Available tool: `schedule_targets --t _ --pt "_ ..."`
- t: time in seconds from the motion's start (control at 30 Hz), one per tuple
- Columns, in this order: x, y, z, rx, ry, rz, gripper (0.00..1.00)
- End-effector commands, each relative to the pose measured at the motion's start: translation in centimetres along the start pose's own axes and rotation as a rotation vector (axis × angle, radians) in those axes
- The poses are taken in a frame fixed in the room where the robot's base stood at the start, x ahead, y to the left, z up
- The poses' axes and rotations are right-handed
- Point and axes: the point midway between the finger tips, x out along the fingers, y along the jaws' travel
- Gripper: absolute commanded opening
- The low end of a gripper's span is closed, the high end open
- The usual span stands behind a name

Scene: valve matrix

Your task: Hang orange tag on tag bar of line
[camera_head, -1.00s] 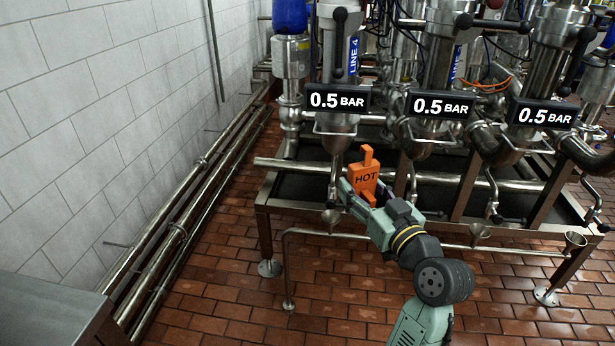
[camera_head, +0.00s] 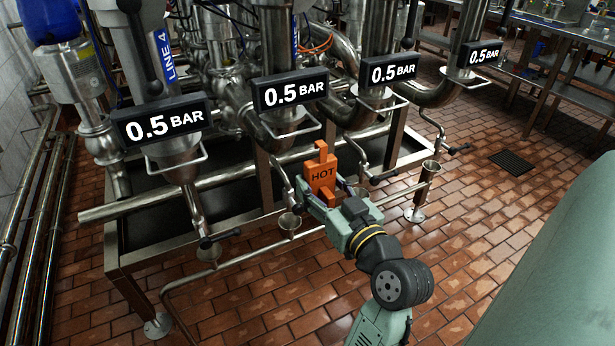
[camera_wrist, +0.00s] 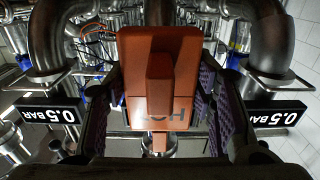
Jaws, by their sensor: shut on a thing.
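The orange tag (camera_head: 322,176), marked HOT, stands upright in my gripper (camera_head: 328,203), which is shut on it. In the wrist view the tag (camera_wrist: 160,85) fills the middle between the dark finger pads. In the head view it appears in front of the valve rack, below the second and third pressure displays, clear of the bars. The LINE 4 label (camera_head: 165,52) is on the leftmost column. Thin U-shaped metal bars hang under the displays, such as the line 4 bar (camera_head: 177,174) and the second bar (camera_head: 293,131). I cannot tell which line the task means.
Several 0.5 BAR displays, such as the leftmost (camera_head: 162,121) and the third (camera_head: 388,69), front the rack. Pipes, handles and a steel funnel (camera_head: 289,223) project near the tag. The brick floor (camera_head: 270,305) in front is open. Steel tables (camera_head: 570,40) stand at back right.

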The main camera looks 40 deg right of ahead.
Motion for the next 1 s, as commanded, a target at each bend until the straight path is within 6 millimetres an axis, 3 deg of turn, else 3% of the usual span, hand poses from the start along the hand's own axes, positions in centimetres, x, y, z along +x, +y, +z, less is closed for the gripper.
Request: schedule_targets --t 1.0 --pt "8.0 -0.1 -0.1 0.000 -0.001 -0.003 0.18"
